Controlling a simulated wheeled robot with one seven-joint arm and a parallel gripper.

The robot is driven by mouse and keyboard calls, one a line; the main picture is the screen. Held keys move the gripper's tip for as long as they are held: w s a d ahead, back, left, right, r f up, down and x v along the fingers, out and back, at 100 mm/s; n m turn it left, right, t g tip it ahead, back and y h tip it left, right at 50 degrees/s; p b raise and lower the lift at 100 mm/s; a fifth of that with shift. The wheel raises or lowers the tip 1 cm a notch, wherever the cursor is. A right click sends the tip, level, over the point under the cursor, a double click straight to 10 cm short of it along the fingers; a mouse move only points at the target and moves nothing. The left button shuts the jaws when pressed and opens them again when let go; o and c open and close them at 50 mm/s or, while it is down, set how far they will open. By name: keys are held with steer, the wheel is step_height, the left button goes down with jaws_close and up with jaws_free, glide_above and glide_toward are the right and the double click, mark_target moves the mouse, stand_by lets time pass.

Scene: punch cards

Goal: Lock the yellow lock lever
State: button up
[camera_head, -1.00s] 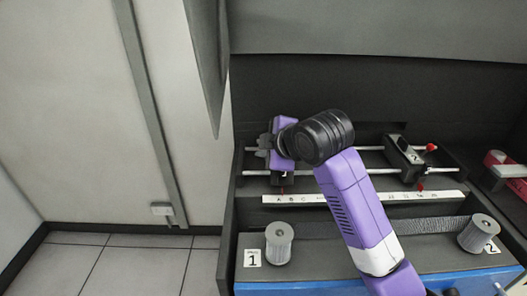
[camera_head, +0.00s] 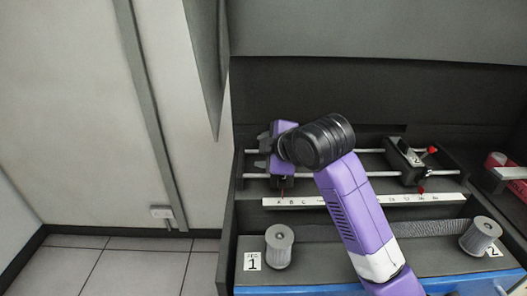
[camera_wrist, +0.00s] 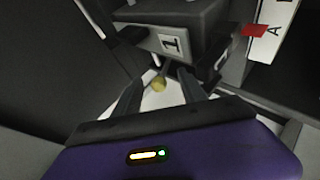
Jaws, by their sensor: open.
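The yellow lock lever shows in the wrist view as a small round yellow knob (camera_wrist: 158,84) on a thin dark stem. It sits below a dark block labelled 1 (camera_wrist: 170,42). My gripper (camera_wrist: 157,92) is open, with one finger on each side of the knob; I cannot tell whether either finger touches it. In the head view my gripper (camera_head: 262,151) is at the left end of the rails, over the left slider block (camera_head: 282,182). The yellow knob is hidden there.
Two metal rails (camera_head: 345,176) carry the left block and a right slider block (camera_head: 404,160) with red knobs. A lettered strip (camera_head: 350,200) runs in front. Grey cylinders stand by labels 1 (camera_head: 279,246) and 2 (camera_head: 480,235).

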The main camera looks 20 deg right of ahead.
steer(key=v, duration=0.7)
steer(key=shift+s+b, duration=0.35)
steer(key=shift+r, duration=0.15)
